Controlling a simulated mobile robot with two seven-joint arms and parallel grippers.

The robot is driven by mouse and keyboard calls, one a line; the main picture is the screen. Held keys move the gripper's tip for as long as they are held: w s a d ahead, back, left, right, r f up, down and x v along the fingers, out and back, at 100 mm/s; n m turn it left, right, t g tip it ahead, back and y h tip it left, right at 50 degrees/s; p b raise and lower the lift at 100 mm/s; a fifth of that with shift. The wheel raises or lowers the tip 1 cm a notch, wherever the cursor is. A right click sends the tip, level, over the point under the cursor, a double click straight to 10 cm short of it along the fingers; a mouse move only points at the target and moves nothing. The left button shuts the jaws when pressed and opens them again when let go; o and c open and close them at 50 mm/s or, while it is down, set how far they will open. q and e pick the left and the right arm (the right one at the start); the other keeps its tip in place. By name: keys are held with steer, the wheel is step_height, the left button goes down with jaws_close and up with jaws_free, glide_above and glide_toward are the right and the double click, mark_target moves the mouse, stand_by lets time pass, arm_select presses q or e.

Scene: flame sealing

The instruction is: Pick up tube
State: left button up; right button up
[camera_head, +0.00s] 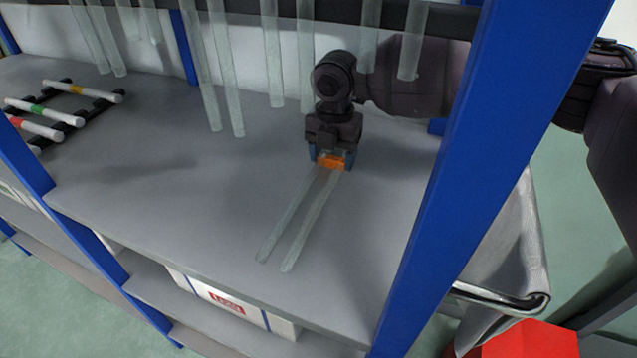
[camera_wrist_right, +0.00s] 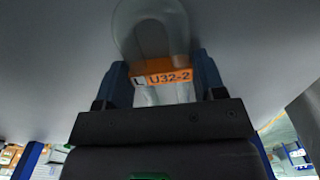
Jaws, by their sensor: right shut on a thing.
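A clear U-shaped tube (camera_head: 303,217) with an orange label lies over the grey shelf, its two legs pointing toward the front edge. My right gripper (camera_head: 329,162) is shut on the tube at its orange label. I cannot tell whether the tube touches the shelf. My left gripper is not in view.
Several clear tubes (camera_head: 228,75) hang from the dark bar above the shelf (camera_head: 150,160). A rack (camera_head: 70,110) with coloured-band tubes lies at the left. Blue posts (camera_head: 450,180) frame the shelf. The shelf's middle left is clear.

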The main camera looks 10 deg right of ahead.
step_height(320, 180, up, 4)
steer(key=shift+r+p, duration=0.15)
steer(key=shift+p, duration=0.4)
steer(key=w+a, duration=0.2)
steer(key=a, duration=0.1)
steer(key=w+a+f+b, duration=0.1)
steer(key=a, duration=0.1)
steer(key=shift+f, duration=0.1)
steer(key=w+a, duration=0.2)
steer(key=w+a+b, duration=0.1)
steer(key=w+a, duration=0.1)
steer(key=a, duration=0.1)
steer(key=w+a, duration=0.2)
steer(key=a, duration=0.1)
steer(key=shift+a+b, duration=0.2)
steer(key=shift+b, duration=0.2)
steer(key=shift+w+a, duration=0.35)
steer(key=shift+a, duration=0.2)
steer(key=shift+w+a+r, duration=0.15)
steer(key=shift+a+r, duration=0.05)
steer(key=shift+a, duration=0.05)
steer(key=shift+d, duration=0.1)
